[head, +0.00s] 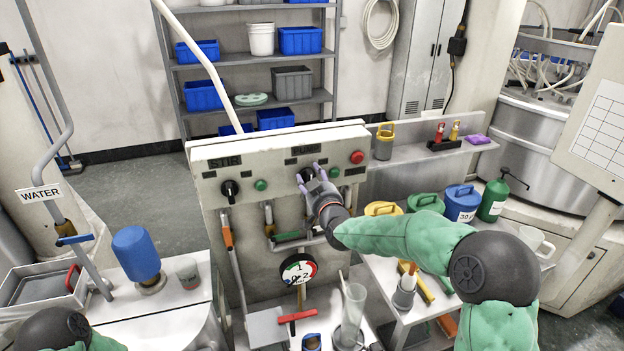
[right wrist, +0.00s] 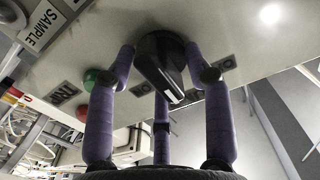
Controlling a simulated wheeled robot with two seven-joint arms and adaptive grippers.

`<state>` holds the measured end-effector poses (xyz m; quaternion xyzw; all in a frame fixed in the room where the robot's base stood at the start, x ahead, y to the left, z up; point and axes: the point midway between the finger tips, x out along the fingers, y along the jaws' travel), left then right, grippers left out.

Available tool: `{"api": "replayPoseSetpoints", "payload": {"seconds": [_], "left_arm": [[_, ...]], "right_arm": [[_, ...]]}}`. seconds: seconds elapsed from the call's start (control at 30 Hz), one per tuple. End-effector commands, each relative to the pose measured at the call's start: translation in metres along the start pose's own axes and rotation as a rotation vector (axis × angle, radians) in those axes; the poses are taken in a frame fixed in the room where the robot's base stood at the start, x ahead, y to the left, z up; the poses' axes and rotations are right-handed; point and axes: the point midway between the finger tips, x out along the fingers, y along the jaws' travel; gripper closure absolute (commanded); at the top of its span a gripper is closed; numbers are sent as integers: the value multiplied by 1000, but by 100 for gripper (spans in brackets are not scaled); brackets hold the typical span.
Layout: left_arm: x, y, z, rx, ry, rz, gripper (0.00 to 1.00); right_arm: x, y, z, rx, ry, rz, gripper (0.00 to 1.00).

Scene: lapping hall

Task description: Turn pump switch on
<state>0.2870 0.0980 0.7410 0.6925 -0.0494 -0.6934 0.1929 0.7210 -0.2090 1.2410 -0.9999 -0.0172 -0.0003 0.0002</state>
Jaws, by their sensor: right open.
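The pump switch, a black rotary knob (head: 306,175), is on the control panel (head: 225,163) under the PUMP label, partly hidden by my right gripper (head: 312,178). In the right wrist view the knob (right wrist: 163,62) has a white pointer line and is slanted. My right gripper (right wrist: 159,60) is open there, with a purple finger on each side of the knob and a third finger below it. I cannot tell whether any finger touches it. A green button (right wrist: 97,80) is beside it. My left gripper is out of view.
The STIR knob (head: 230,190), a green button (head: 261,185) and a red button (head: 357,157) are on the same panel. A gauge (head: 298,268) and pipes are below. Tubs (head: 462,201) and a shelf (head: 440,158) stand at the right, a blue-topped vessel (head: 137,255) at the left.

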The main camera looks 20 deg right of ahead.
Motion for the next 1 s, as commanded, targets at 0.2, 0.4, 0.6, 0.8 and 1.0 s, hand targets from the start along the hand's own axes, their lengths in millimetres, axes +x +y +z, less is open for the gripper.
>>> {"api": "replayPoseSetpoints", "payload": {"seconds": [0.2,0.4,0.6,0.8,1.0], "left_arm": [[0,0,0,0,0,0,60],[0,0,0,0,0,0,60],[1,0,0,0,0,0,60],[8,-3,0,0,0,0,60],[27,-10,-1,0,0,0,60]], "right_arm": [[0,0,0,0,-1,0,48],[0,0,0,0,-1,0,100],[0,0,0,2,0,0,100],[0,0,2,42,0,0,100],[0,1,5,153,2,0,100]]}}
